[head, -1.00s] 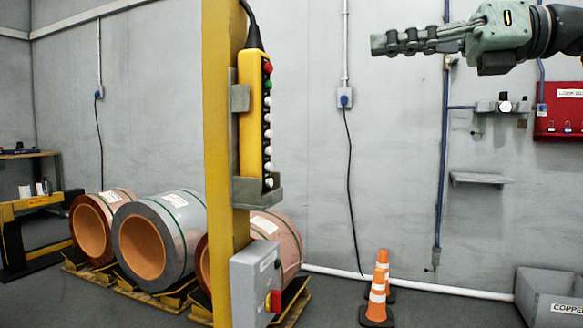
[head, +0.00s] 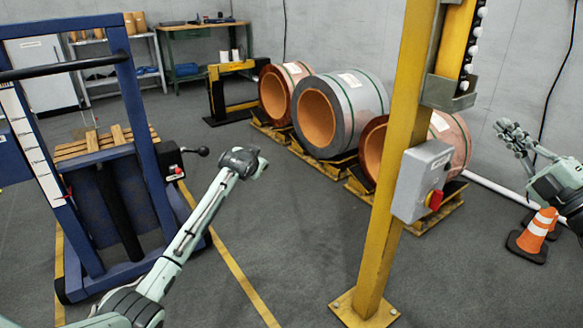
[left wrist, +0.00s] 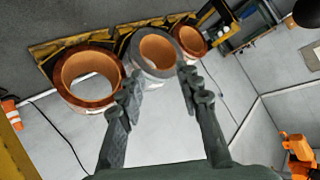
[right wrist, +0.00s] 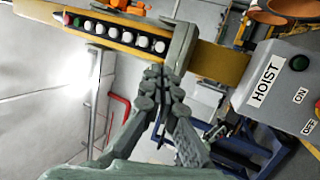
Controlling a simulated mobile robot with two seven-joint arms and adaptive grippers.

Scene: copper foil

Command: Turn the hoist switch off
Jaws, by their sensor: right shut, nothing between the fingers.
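The hoist switch is a red handle (head: 434,200) on a yellow plate, on the side of a grey box (head: 421,180) fixed to a yellow post (head: 399,150). In the right wrist view the box (right wrist: 263,118) carries the labels HOIST, ON and OFF; the red handle (right wrist: 318,107) is cut by the right edge. I cannot tell its setting. My right gripper (head: 508,130) is shut and empty, to the right of the box and apart from it. My left gripper (left wrist: 158,82) is open and empty in the left wrist view, with the coils beyond it.
A yellow button pendant (right wrist: 118,34) hangs in a holder on the post. An orange cone (head: 533,236) stands on the floor below my right gripper. Copper coils (head: 340,110) lie on pallets behind the post. A blue lift frame (head: 150,150) stands left.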

